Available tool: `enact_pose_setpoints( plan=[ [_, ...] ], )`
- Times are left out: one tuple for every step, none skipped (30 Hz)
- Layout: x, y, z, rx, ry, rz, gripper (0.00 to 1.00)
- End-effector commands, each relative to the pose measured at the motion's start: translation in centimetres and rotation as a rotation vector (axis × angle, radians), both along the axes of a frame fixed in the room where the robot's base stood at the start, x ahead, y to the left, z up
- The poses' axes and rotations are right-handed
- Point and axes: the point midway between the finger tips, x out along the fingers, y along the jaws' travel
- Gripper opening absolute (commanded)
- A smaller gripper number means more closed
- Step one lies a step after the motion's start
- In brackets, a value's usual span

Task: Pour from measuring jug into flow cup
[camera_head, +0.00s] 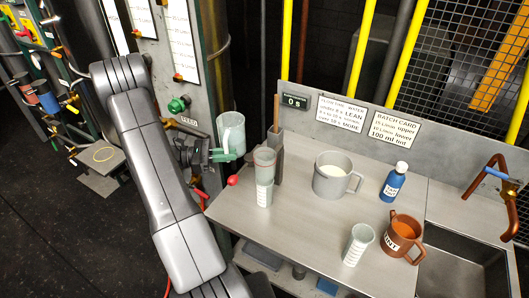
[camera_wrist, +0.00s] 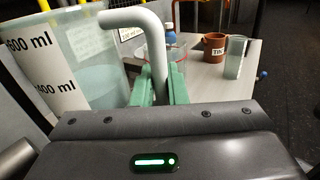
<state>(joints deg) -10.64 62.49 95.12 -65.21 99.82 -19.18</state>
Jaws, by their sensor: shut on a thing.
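The measuring jug (camera_head: 232,128) is pale and translucent and hangs in the air at the left of the bench, looking about upright. My gripper (camera_head: 226,155) is shut on its handle. In the wrist view the green fingers (camera_wrist: 161,88) close around the white handle, with the jug (camera_wrist: 98,62) and its ml marks at left. A translucent cup with a reddish rim, which looks like the flow cup (camera_head: 265,157), stands right of the jug, above a graduated beaker (camera_head: 264,194). The jug is apart from it. I cannot clearly tell the jug's liquid level.
On the bench (camera_head: 300,222) stand a grey pot (camera_head: 325,183) with pale contents, a blue bottle (camera_head: 392,186), a brown mug (camera_head: 398,238) and another clear beaker (camera_head: 357,246). A grey post with a wooden stick (camera_head: 276,120) rises beside the cup. A sink is at right.

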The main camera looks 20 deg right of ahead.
Motion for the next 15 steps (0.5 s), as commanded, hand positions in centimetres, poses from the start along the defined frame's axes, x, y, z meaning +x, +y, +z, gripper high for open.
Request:
enact_pose_setpoints(
  plan=[
    [0.02, 0.01, 0.07, -0.001, -0.002, 0.001, 0.0],
    [0.02, 0.0, 0.08, 0.0, -0.003, 0.001, 0.0],
    [0.01, 0.01, 0.1, 0.003, -0.007, 0.001, 0.0],
    [0.01, 0.0, 0.12, 0.005, -0.012, 0.002, 0.0],
    [0.0, -0.01, 0.13, 0.009, -0.016, 0.002, 0.0],
    [-0.01, -0.03, 0.15, 0.014, -0.025, 0.002, 0.0],
    [-0.02, -0.03, 0.16, 0.019, -0.032, 0.003, 0.0],
    [-0.05, -0.05, 0.18, 0.023, -0.04, 0.003, 0.0],
    [-0.09, -0.07, 0.2, 0.03, -0.052, 0.003, 0.0],
    [-0.12, -0.09, 0.2, 0.037, -0.061, 0.002, 0.0],
    [-0.15, -0.1, 0.21, 0.045, -0.072, 0.002, 0.0],
    [-0.2, -0.13, 0.24, 0.055, -0.088, 0.001, 0.0],
    [-0.26, -0.17, 0.24, 0.063, -0.101, 0.002, 0.0],
    [-0.29, -0.19, 0.23, 0.071, -0.114, 0.002, 0.0],
    [-0.33, -0.22, 0.25, 0.082, -0.131, 0.002, 0.0]
  ],
)
